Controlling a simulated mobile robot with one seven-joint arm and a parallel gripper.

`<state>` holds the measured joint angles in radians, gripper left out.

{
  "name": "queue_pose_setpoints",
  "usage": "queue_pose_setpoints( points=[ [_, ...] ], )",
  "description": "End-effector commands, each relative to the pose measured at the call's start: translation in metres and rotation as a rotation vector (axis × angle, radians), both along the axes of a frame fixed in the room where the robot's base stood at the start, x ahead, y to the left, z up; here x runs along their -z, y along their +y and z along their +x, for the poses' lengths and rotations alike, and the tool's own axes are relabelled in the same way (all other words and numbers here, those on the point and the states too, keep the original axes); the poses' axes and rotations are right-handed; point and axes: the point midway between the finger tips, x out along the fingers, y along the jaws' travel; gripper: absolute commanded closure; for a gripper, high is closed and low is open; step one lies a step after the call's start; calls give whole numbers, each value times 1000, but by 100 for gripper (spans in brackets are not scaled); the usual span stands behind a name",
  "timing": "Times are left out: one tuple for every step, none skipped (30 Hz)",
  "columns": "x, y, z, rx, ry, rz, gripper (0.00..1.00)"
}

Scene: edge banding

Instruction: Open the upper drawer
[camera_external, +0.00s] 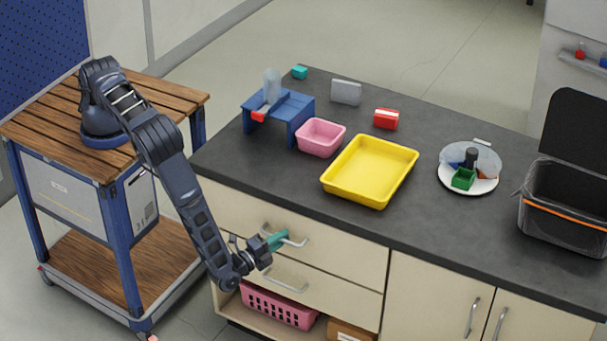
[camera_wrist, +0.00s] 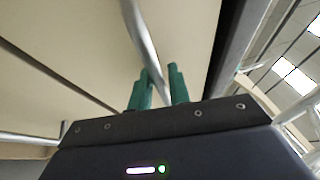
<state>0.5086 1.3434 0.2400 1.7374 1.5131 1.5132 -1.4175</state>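The upper drawer (camera_external: 340,244) is a cream front under the dark worktop, and it looks flush with the cabinet. Its metal bar handle (camera_external: 296,242) also shows in the wrist view (camera_wrist: 146,45), running down between my fingers. My gripper (camera_external: 278,240) has teal fingers at this handle. In the wrist view the fingers (camera_wrist: 160,88) are close together, one on each side of the bar, and the bar nearly fills the gap. They look shut on it. The exact contact is partly hidden.
A lower drawer (camera_external: 335,296) with its own handle (camera_external: 285,283) sits just below. Under it is an open shelf with a pink basket (camera_external: 278,306). The worktop (camera_external: 290,190) above holds a yellow tray (camera_external: 350,192) and a pink bin (camera_external: 320,147). The floor before the drawers is partly visible.

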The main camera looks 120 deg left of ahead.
Motion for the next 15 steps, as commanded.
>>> queue_pose_setpoints(
  points=[
    [0, 0, 0, 0, 0, 0, 91],
    [0, 0, 0, 0, 0, 0, 97],
    [0, 0, 0, 0, 0, 0, 100],
    [0, 0, 0, 0, 0, 0, 100],
    [0, 0, 0, 0, 0, 0, 100],
    [0, 0, 0, 0, 0, 0, 100],
    [0, 0, 0, 0, 0, 0, 100],
    [0, 0, 0, 0, 0, 0, 100],
    [0, 0, 0, 0, 0, 0, 100],
    [0, -1, 0, 0, 0, 0, 100],
    [0, -2, 0, 0, 0, 0, 100],
    [0, -3, 0, 0, 0, 0, 100],
    [0, -5, 0, 0, 0, 0, 100],
    [0, -7, 0, 1, 0, 0, 100],
    [0, -11, 0, 1, 0, 0, 100]
  ],
)
